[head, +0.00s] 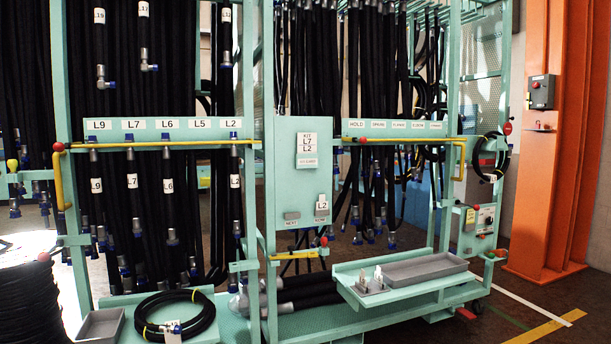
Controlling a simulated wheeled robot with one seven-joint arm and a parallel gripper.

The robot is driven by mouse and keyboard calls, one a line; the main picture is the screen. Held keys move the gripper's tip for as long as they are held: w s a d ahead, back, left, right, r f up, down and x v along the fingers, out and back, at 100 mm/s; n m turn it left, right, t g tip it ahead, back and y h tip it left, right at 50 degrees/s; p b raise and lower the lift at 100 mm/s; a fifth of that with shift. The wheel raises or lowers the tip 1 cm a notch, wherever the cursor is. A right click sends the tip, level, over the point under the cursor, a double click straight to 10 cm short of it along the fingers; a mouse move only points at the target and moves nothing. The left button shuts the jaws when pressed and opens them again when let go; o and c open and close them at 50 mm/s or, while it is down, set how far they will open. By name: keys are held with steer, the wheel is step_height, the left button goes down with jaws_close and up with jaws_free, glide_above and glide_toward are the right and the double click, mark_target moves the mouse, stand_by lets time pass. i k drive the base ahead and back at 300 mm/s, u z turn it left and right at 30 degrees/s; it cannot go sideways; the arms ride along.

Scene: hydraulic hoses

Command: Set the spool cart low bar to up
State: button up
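No part shows a label reading spool cart, so I cannot tell for sure which bar is its low bar. A short yellow low bar (297,255) with a red knob (324,241) lies roughly level at the middle of the rack, below the kit panel (298,180). A long yellow bar (165,145) crosses the left bay level under the hose labels, its left end bent downward beside a red knob. A similar yellow bar (405,139) crosses the right bay, bent down at its right end. My gripper is not in view.
Black hoses hang densely in the green rack (82,262). A coiled hose (178,318) lies on the lower left shelf, and a black coil stack (27,302) stands at far left. A grey tray (425,270) sits on the right shelf. Floor is open at lower right, near an orange column (560,150).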

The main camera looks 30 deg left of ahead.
mark_target(59, 147)
steer(key=z, duration=0.6)
steer(key=k, duration=1.3)
steer(key=u, duration=2.25)
steer(key=i, duration=0.5)
